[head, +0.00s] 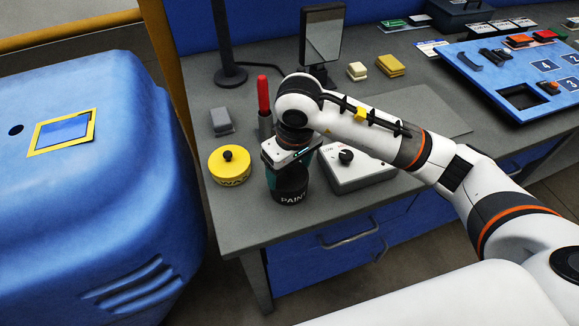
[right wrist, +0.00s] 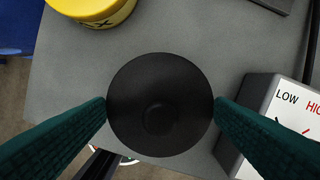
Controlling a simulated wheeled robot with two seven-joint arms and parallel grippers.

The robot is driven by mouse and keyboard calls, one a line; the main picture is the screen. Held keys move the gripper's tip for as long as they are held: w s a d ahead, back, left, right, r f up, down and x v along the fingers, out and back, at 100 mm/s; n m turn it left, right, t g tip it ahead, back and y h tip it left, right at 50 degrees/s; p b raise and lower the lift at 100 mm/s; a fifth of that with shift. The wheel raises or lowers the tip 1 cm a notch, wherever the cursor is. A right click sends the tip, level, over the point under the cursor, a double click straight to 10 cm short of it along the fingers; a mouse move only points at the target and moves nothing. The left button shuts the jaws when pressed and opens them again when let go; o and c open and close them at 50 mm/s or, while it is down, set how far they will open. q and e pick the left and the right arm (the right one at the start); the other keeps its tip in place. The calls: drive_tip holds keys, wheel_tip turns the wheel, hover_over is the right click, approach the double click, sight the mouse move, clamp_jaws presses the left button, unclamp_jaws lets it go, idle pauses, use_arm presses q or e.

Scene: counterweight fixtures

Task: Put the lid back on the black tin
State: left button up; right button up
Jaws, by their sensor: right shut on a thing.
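The black tin (head: 290,197), marked PAINT, stands near the front edge of the grey bench. My right gripper (head: 290,178) points down right over it, its teal fingers on either side of its top. In the right wrist view a round black lid (right wrist: 160,85) with a small dark knob lies between the fingertips, and both touch its rim. My right gripper (right wrist: 160,108) is shut on this lid. The lid hides the tin below it in that view, so I cannot tell whether the lid rests on the tin or is just above it. My left gripper is not in view.
A yellow tin (head: 230,166) with a black knob stands close to the left. A white control box (head: 352,172) with a LOW–HIGH dial stands close to the right. A red-handled tool (head: 263,95) and a grey block (head: 221,121) are behind. A blue panel (head: 520,75) lies far right.

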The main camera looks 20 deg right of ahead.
drive_tip(key=shift+b, duration=0.5)
idle(0.6)
idle(0.3)
drive_tip(key=o, duration=1)
drive_tip(key=shift+r+p, duration=1.15)
drive_tip(key=shift+r, duration=2.35)
clamp_jaws()
drive_tip(key=shift+f, duration=0.15)
